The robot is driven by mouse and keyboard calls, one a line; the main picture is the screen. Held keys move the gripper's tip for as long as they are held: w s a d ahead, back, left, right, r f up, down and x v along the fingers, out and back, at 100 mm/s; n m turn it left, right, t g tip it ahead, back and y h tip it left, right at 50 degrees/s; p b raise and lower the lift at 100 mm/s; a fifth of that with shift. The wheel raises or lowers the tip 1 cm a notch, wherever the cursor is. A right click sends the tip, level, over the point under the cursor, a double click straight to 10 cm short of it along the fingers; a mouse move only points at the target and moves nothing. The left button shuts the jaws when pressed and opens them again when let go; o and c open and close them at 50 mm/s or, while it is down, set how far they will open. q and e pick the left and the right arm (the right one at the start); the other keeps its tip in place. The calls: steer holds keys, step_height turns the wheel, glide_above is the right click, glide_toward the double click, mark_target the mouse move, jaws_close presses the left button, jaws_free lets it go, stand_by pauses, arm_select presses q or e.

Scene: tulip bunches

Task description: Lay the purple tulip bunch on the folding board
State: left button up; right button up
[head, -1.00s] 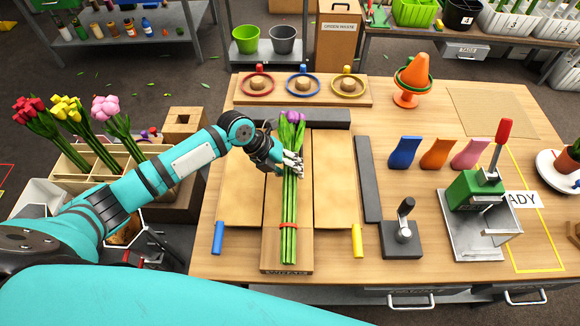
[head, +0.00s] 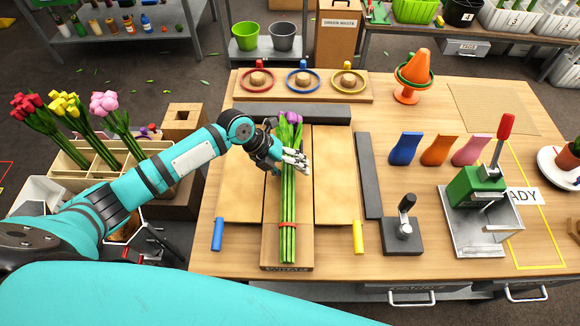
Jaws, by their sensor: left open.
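The purple tulip bunch (head: 289,215) lies lengthwise along the middle strip of the folding board (head: 240,190). Its purple heads (head: 292,118) point to the far side, and a red band (head: 287,226) circles the stems near the front. My left gripper (head: 300,163) is open, over the upper stems just below the heads. The fingers cover part of the stems, and I cannot tell whether they touch them. My right gripper is not in view.
Red, yellow and pink bunches stand in a divided wooden crate (head: 70,158) at the left. A ring rack (head: 335,98) is behind the board. A black lever block (head: 402,238), coloured sleeves (head: 437,150) and a green press (head: 474,195) stand to the right.

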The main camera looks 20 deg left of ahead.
arm_select(q)
steer(key=v, duration=1.2)
stand_by(0.3)
